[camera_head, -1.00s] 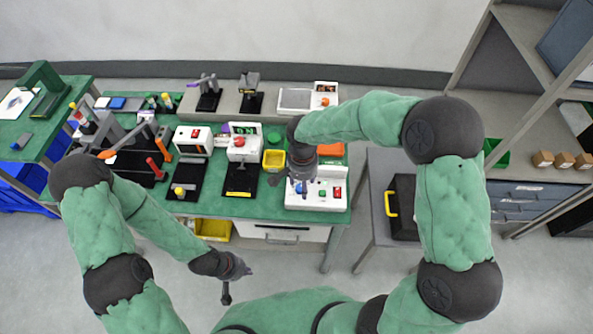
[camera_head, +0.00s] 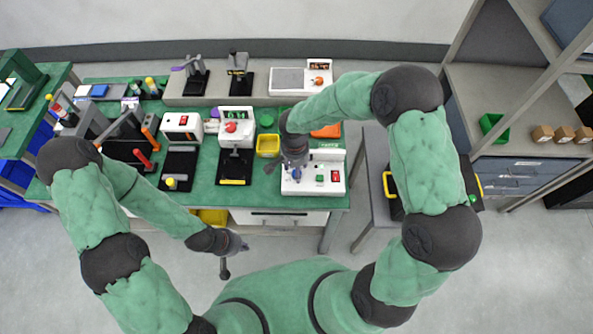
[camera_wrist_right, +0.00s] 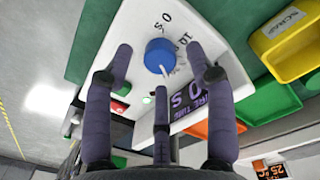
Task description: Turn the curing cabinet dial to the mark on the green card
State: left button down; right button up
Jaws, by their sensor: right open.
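The curing cabinet (camera_head: 313,185) is a white unit at the right end of the green bench, with a blue dial (camera_wrist_right: 160,57) and a cure-time display (camera_wrist_right: 205,102) reading 0 S. In the right wrist view the dial's white pointer faces down, slightly right; printed numbers lie beside it. My right gripper (camera_head: 296,167) is over the dial. Its three fingers are open and spread around the dial in the right wrist view (camera_wrist_right: 160,72); contact is unclear. A small green panel (camera_head: 329,145) stands behind the cabinet, partly hidden; its mark is unreadable. My left gripper (camera_head: 232,258) hangs empty in front of the bench, fingers spread.
A yellow bin (camera_head: 268,146) and an orange bin (camera_head: 327,131) stand close behind the cabinet. A white unit with a red knob (camera_head: 231,127) is to the left. A grey side table (camera_head: 372,165) stands to the right. Floor in front is clear.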

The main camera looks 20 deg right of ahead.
jog(key=shift+f, duration=0.8)
grip_shut()
